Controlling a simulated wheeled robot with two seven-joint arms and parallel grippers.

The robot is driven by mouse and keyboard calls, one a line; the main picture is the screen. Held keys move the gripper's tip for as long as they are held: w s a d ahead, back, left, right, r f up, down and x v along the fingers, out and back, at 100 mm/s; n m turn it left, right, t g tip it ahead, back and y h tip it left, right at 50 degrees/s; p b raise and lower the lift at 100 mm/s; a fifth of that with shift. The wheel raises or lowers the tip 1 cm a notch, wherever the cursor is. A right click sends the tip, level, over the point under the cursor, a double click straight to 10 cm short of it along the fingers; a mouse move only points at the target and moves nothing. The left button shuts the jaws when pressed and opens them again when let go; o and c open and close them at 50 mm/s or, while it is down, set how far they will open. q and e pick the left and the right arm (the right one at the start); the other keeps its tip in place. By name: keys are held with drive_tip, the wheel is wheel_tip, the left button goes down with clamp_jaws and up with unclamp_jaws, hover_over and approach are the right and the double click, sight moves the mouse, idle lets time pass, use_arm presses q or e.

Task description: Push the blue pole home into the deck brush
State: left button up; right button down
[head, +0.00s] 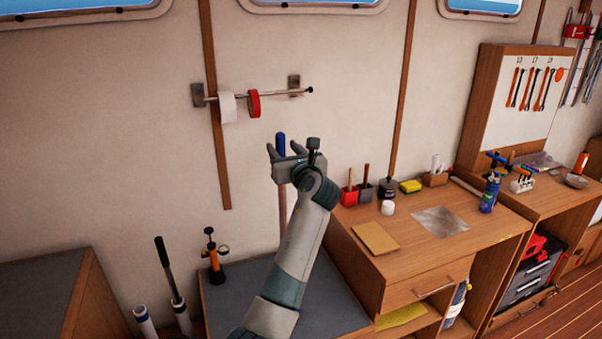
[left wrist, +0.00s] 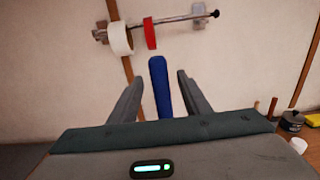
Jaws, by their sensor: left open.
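The blue pole (head: 281,142) stands upright; its blue top rises between the fingers of my left gripper (head: 284,154) in the head view. Its paler lower shaft (head: 283,205) runs down behind my arm. In the left wrist view the blue end (left wrist: 160,85) lies between the two open fingers (left wrist: 157,95), with a gap on each side. My left gripper is open around the pole and does not visibly grip it. The deck brush is not visible; the pole's lower end is hidden behind my arm. My right gripper is not in view.
A wall rail (head: 285,95) with a white and a red roll is above the gripper. A wooden bench (head: 420,255) with small pots and cans stands to the right. A grey-topped surface (head: 320,300) lies below my arm, with an orange-and-black pump (head: 215,262) at its left.

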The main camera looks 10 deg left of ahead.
use_arm(q)
drive_tip(key=b+v, duration=0.4)
drive_tip(key=v, duration=1)
drive_tip(key=shift+s+d, duration=0.2)
drive_tip(key=shift+s, duration=0.1)
